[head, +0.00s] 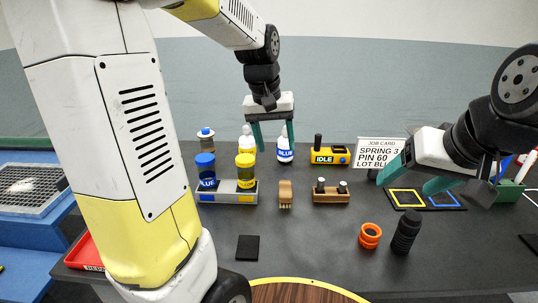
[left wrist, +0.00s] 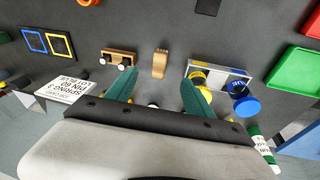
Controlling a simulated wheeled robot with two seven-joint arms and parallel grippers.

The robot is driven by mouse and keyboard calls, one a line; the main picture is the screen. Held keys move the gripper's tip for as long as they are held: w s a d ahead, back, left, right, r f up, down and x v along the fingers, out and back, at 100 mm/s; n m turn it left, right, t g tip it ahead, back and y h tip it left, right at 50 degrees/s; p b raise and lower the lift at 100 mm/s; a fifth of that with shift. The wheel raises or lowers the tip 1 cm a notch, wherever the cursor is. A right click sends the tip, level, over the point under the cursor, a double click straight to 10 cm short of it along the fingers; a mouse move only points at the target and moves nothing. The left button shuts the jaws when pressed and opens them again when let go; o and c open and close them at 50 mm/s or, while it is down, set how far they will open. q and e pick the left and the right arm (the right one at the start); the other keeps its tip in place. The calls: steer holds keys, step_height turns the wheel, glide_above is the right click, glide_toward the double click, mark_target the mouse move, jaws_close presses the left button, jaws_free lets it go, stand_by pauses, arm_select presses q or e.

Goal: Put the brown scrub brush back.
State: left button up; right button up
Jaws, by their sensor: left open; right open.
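The brown scrub brush (head: 285,193) stands on the dark table between the grey tray and a wooden block, its pale bristles toward the near side. It also shows in the left wrist view (left wrist: 160,64), beyond the fingertips. My left gripper (head: 273,137) is open and empty, above and behind the brush, with its green fingers pointing down; both fingers show in the left wrist view (left wrist: 160,92). My right gripper (head: 415,180) is open and empty at the right, over the squares marked in yellow and blue.
A grey tray (head: 222,198) holds blue-lidded and yellow-lidded jars. White bottles (head: 285,150), a yellow IDLE box (head: 330,155) and a job card (head: 379,152) stand behind. Orange rings (head: 370,236), a black ribbed cylinder (head: 406,232) and a black square (head: 248,248) lie nearer.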

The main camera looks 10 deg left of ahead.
arm_select(q)
steer(key=s+r+m+t, duration=0.1)
steer(key=s+r+t, duration=0.1)
steer(key=s, duration=0.6)
steer(key=s+r+t, duration=0.1)
steer(key=s+r, duration=0.1)
steer(key=s, duration=0.6)
steer(key=shift+s+a+m+t+h, duration=0.25)
steer(key=shift+a+m+t+h, duration=0.1)
steer(key=shift+m+t+h, duration=0.05)
